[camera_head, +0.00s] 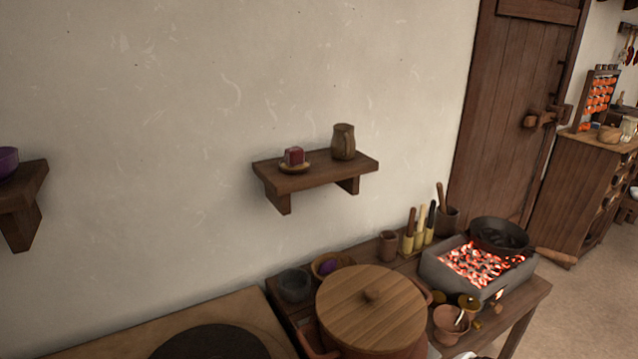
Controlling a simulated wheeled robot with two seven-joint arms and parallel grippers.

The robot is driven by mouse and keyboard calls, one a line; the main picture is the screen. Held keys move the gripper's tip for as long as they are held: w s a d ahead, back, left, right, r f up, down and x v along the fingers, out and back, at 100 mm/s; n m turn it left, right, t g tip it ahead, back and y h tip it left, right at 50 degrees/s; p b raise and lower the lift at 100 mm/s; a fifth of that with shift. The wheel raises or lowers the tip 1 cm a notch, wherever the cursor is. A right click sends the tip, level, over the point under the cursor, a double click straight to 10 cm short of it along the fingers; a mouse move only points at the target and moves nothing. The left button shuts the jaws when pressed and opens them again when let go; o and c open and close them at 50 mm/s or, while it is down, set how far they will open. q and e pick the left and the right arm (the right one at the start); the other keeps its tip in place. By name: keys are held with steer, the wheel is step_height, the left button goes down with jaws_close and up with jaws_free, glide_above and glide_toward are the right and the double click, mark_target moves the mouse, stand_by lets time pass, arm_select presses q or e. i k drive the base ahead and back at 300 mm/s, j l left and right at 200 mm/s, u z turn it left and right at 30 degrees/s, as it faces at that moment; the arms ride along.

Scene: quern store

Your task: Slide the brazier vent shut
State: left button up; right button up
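The brazier (440,274) is a grey rectangular box full of glowing red coals, standing at the right end of a wooden table. A small bright orange glow (499,295) shows low on its front side, consistent with a vent opening; the vent's slide is too small to make out clearly. Small brass-coloured round pieces (468,302) show close in front of the brazier; I cannot tell whether one is part of the vent. Neither of my grippers is in view.
A black pan (498,236) sits over the brazier's back right, its handle (556,256) sticking out right. A clay cup (451,322) stands in front. A large wooden-lidded pot (371,305) is to the left. A wall shelf (318,176) hangs above. Floor is clear at right.

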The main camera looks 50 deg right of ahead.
mark_target(497, 308)
steer(key=z, duration=0.45)
steer(key=k+j+z, duration=0.1)
steer(key=z, duration=0.75)
steer(key=k+z, duration=0.1)
steer(key=z, duration=0.35)
steer(key=k+z, duration=0.1)
steer(key=z, duration=0.8)
